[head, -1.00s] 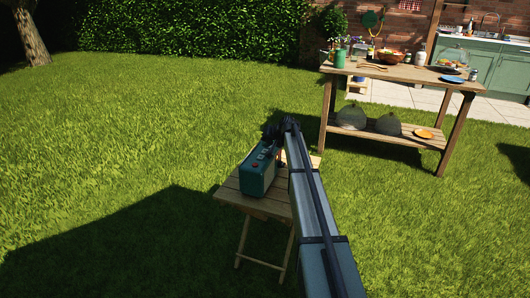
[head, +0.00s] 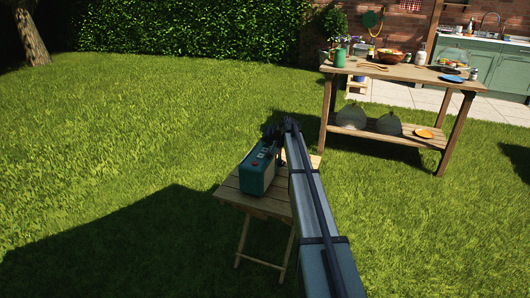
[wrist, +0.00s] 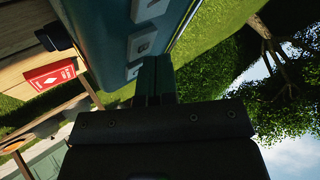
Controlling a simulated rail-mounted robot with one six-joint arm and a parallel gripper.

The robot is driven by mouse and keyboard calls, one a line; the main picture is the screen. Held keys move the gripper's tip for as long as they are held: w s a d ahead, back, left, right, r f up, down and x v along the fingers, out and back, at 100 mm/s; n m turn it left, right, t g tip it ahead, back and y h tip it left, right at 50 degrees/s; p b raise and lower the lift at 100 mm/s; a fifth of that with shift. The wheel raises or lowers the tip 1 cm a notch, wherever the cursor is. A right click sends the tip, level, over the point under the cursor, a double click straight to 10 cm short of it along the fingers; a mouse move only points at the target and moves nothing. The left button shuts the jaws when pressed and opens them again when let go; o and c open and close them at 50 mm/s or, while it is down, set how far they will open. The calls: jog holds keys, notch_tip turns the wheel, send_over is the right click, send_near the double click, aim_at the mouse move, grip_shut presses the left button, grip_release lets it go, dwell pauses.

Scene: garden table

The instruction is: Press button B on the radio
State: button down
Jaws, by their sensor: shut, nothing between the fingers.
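The teal radio (head: 256,174) stands on a small wooden folding table (head: 228,190) in the head view. My dark gripper is at the radio's far end there, its fingertips too small to make out. In the wrist view the radio (wrist: 98,28) fills the upper middle, turned on its side in the picture. A row of pale square buttons (wrist: 142,43) with dark letters runs along its face; the letters are hard to read. My gripper (wrist: 154,62) is shut and empty, its fingertips close to the lower buttons. I cannot tell whether they touch; the fingers partly hide this area.
Open lawn surrounds the small table.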

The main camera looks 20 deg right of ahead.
aim_at(266, 150)
jog(key=shift+f+b, duration=0.35)
jog(key=shift+b, duration=0.05)
dwell(0.4)
jog(key=shift+r, duration=0.1)
jog(key=shift+r+p, duration=0.7)
jog(key=shift+p, duration=0.15)
notch_tip(266, 150, up, 5)
jog(key=p, duration=0.5)
jog(key=shift+r, duration=0.1)
dwell(0.4)
